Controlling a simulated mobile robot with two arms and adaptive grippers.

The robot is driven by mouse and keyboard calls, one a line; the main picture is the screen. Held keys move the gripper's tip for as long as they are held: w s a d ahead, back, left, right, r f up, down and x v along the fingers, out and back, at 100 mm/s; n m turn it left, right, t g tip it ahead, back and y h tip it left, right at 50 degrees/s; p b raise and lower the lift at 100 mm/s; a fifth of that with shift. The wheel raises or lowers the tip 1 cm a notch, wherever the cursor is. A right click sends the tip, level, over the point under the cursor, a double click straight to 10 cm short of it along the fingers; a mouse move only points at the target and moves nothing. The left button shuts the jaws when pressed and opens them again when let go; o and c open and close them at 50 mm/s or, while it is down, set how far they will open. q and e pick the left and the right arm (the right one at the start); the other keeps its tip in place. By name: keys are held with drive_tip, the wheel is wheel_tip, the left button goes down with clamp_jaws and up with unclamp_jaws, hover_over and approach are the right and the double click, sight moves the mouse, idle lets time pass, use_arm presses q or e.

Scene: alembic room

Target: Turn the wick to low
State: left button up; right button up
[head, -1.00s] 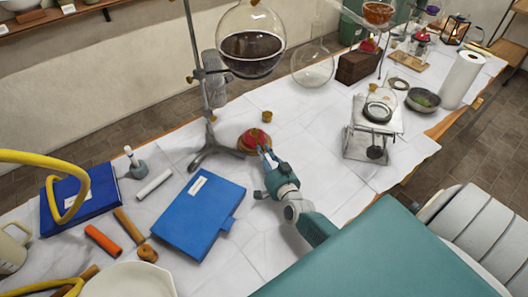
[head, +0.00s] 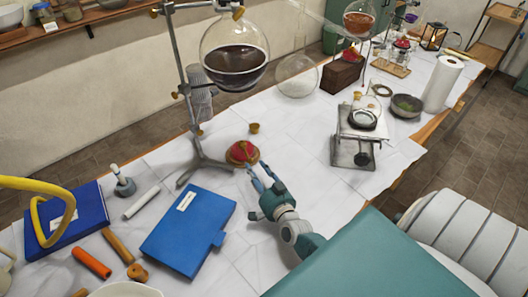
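A small burner with a red body (head: 241,152) on a round brown base stands on the white table, beside the foot of the tall metal stand. Its wick and any wick knob are too small to make out. My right gripper (head: 257,168) is just in front and to the right of the burner. Its two blue fingers are apart, with nothing seen between them, and their tips are close to the base. Whether they touch it I cannot tell. My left gripper is not in view.
A round flask of dark liquid (head: 234,62) hangs on the metal stand (head: 186,95) above the burner. A small brass cup (head: 254,128) is behind it. A blue book (head: 188,231) lies to the left. Table between is clear.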

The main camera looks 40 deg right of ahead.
drive_tip(key=v, duration=0.8)
drive_tip(key=shift+s+a, duration=0.1)
drive_tip(key=shift+s, duration=0.15)
